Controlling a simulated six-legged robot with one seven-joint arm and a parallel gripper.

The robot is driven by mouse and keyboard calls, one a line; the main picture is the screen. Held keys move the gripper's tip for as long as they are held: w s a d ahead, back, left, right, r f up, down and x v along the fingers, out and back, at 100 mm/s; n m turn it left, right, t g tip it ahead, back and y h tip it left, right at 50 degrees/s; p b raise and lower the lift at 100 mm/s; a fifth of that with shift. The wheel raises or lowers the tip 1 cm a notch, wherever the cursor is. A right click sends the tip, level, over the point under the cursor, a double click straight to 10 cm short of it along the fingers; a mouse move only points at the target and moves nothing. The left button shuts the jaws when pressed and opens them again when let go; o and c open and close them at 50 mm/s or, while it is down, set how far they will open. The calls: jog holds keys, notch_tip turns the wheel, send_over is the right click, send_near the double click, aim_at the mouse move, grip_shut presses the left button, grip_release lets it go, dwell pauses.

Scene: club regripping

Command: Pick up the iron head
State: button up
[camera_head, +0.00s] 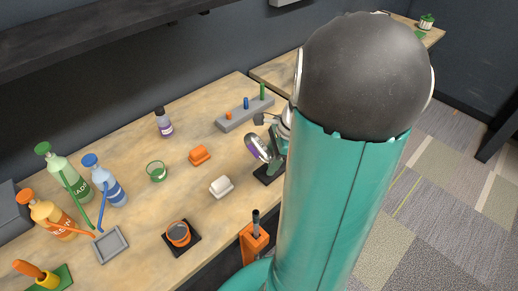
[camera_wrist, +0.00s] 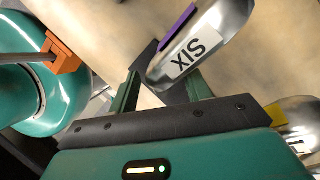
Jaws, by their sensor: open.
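A silver iron head (camera_wrist: 205,42) with a white label reading SIX and a purple strip fills the upper middle of the wrist view. In the head view the same iron head (camera_head: 257,148) stands near the table's right edge, beside a black base (camera_head: 268,174). My gripper (camera_wrist: 163,85) is open, with its two green fingers pointing at the iron head. The lower end of the head lies between or just beyond the fingertips; contact cannot be told. In the head view my gripper (camera_head: 279,139) is partly hidden behind my arm.
A second silver head (camera_wrist: 296,116) with a yellow strip is close by my gripper's right side. An orange holder (camera_head: 254,243) hangs at the table's front edge. A grey peg rack (camera_head: 240,115) stands behind; a white block (camera_head: 221,186) and orange block (camera_head: 200,155) lie left.

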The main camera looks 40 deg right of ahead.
jog(key=shift+x, duration=0.75)
grip_shut()
jog(key=shift+r, duration=0.1)
